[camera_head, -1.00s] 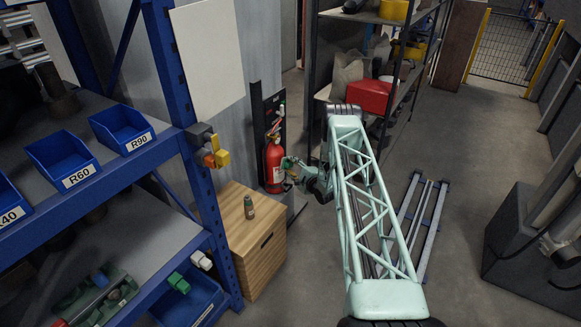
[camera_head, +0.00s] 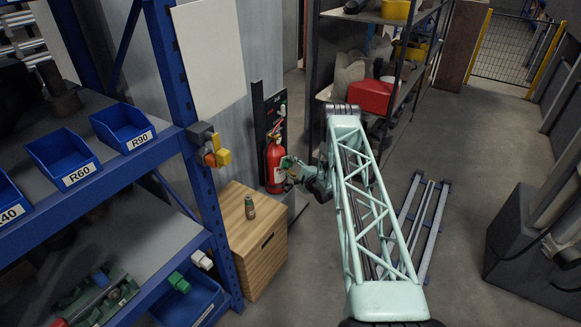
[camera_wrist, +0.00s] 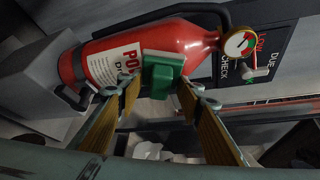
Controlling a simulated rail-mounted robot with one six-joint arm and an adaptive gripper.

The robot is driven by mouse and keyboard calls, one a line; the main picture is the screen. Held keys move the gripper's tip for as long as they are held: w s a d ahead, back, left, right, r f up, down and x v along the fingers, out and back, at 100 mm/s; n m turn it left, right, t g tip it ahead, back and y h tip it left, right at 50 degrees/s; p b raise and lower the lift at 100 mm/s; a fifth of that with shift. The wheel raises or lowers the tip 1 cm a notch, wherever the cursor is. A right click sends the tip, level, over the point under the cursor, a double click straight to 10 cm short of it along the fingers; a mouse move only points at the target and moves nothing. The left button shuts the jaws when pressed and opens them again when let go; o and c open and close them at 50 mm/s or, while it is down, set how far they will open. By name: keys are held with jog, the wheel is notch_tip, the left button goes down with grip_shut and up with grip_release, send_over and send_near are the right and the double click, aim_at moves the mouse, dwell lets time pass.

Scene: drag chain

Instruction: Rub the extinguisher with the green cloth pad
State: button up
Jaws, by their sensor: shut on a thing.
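The red extinguisher (camera_head: 275,163) hangs upright on a dark wall panel, left of my arm's end. In the wrist view the extinguisher (camera_wrist: 195,42) lies across the picture, with a white label and a round gauge. My gripper (camera_wrist: 160,92) is shut on the green cloth pad (camera_wrist: 160,74). The pad is against or very close to the cylinder, beside the label; I cannot tell whether it touches. In the head view the pad (camera_head: 286,162) is small at the right side of the cylinder, and my gripper (camera_head: 293,169) is beside it.
A blue shelf (camera_head: 185,130) with bins is at left. A dark rack with a red case (camera_head: 369,96) stands behind my arm.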

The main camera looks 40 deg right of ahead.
jog(key=shift+w+a+b, duration=0.15)
jog(key=shift+w+b, duration=0.15)
jog(key=shift+w, duration=0.2)
dwell(0.4)
jog(key=d+b, duration=0.1)
jog(key=d, duration=0.1)
jog(key=w+d+b, duration=0.1)
jog(key=d+b, duration=0.1)
dwell(0.7)
jog(key=shift+w+a+b, duration=0.1)
jog(key=shift+w+b, duration=0.1)
jog(key=shift+b, duration=0.15)
dwell(0.4)
jog(key=shift+a, duration=0.1)
jog(key=shift+s+a+p, duration=0.3)
jog(key=shift+s+a, duration=0.05)
jog(key=shift+a, duration=0.55)
jog(key=shift+s+a+p, duration=0.3)
jog(key=shift+s+a, duration=0.05)
jog(key=shift+a, duration=0.55)
jog(key=shift+s, duration=0.1)
